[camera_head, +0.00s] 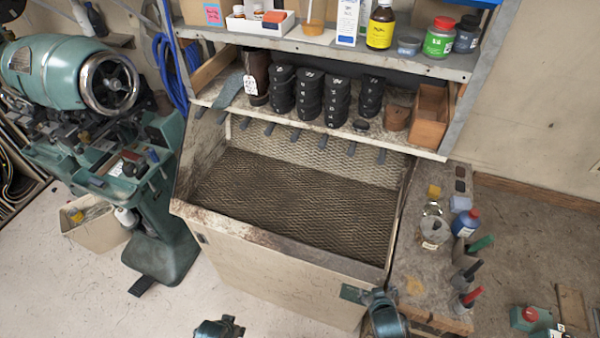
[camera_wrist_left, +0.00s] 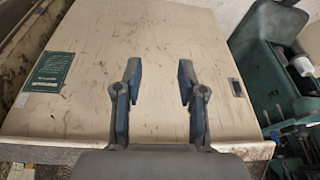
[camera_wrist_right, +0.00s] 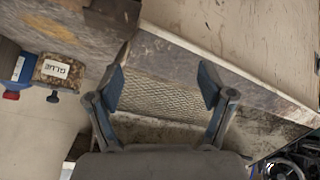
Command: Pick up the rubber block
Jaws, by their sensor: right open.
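No thing in view is clearly marked as the rubber block. My left gripper (camera_wrist_left: 160,68) is open and empty in front of the bin's pale front panel. It also shows at the bottom of the head view (camera_head: 218,328).
A green machine (camera_head: 75,75) stands left. The floor in front is clear.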

